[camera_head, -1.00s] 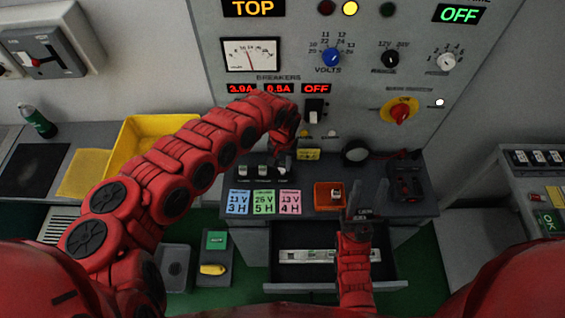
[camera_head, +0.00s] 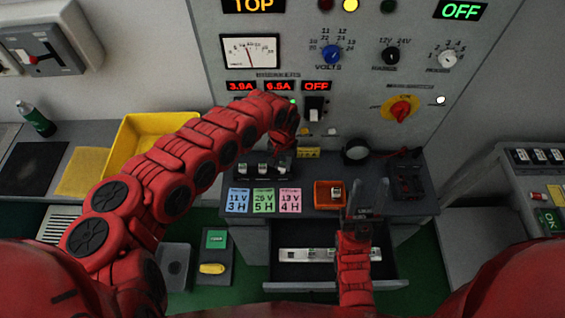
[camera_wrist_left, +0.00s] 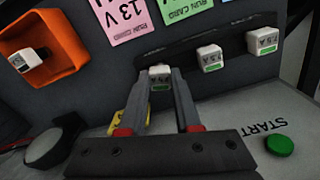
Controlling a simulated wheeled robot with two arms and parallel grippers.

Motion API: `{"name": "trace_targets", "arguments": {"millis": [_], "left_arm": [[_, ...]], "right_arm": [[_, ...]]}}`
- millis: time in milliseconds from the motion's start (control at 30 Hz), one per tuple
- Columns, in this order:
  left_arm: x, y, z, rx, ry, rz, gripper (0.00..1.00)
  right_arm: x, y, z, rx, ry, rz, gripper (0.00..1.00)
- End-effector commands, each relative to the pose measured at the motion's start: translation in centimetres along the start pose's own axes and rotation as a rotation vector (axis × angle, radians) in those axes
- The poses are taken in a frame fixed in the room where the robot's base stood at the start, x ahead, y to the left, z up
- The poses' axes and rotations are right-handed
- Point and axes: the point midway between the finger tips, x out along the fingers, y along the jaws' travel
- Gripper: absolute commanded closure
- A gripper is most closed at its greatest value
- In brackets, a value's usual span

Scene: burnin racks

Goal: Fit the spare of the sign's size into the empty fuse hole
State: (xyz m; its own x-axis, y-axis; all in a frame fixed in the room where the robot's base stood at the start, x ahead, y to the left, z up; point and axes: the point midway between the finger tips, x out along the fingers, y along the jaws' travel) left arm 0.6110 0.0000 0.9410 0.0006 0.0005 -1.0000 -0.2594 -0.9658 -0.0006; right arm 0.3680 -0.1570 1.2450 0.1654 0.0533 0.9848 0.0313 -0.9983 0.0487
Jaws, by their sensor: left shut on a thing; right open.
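My left gripper (camera_head: 280,156) is shut on a white fuse with a green band (camera_wrist_left: 160,77), at the end of the black fuse block (camera_head: 252,173). I cannot tell how deep the fuse sits. Two more white fuses, marked 7.5A in the left wrist view (camera_wrist_left: 209,57) (camera_wrist_left: 262,40), stand upright in the block. A small yellow sign (camera_head: 308,153) is behind the gripper; its text is unreadable. An orange tray (camera_head: 318,204) holds one white fuse (camera_wrist_left: 27,60). My right gripper (camera_head: 368,198) is open and empty above the drawer's back edge.
The open drawer (camera_head: 385,287) holds a pale strip (camera_head: 300,255) with several small fuses. A green START button (camera_wrist_left: 279,145) is near the block. A yellow bin (camera_head: 135,130) stands left.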

Motion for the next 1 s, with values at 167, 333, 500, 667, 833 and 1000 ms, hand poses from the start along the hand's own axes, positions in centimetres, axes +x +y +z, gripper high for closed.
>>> {"name": "trace_targets", "arguments": {"millis": [167, 333, 500, 667, 833, 1000], "left_arm": [[0.17, -0.02, 0.00, 0.000, 0.000, 0.000, 1.00], [0.16, -0.02, 0.01, 0.000, 0.000, 0.000, 1.00], [0.25, -0.02, 0.02, 0.000, -0.001, 0.000, 1.00], [0.54, -0.03, 0.02, 0.000, -0.001, 0.000, 1.00], [0.79, -0.03, 0.02, -0.001, -0.001, 0.000, 1.00], [0.78, -0.03, 0.02, -0.001, -0.001, 0.000, 1.00]], "right_arm": [[-0.10, -0.01, 0.01, 0.000, 0.000, 0.000, 0.55], [-0.09, 0.00, 0.02, 0.000, 0.000, 0.000, 0.55], [-0.15, -0.01, 0.03, 0.000, 0.000, 0.000, 0.55], [-0.33, -0.02, 0.06, 0.000, 0.000, 0.000, 0.55], [-0.46, -0.02, 0.07, 0.000, 0.000, 0.000, 0.55], [-0.44, -0.02, 0.07, 0.000, 0.000, 0.000, 0.55]]}}
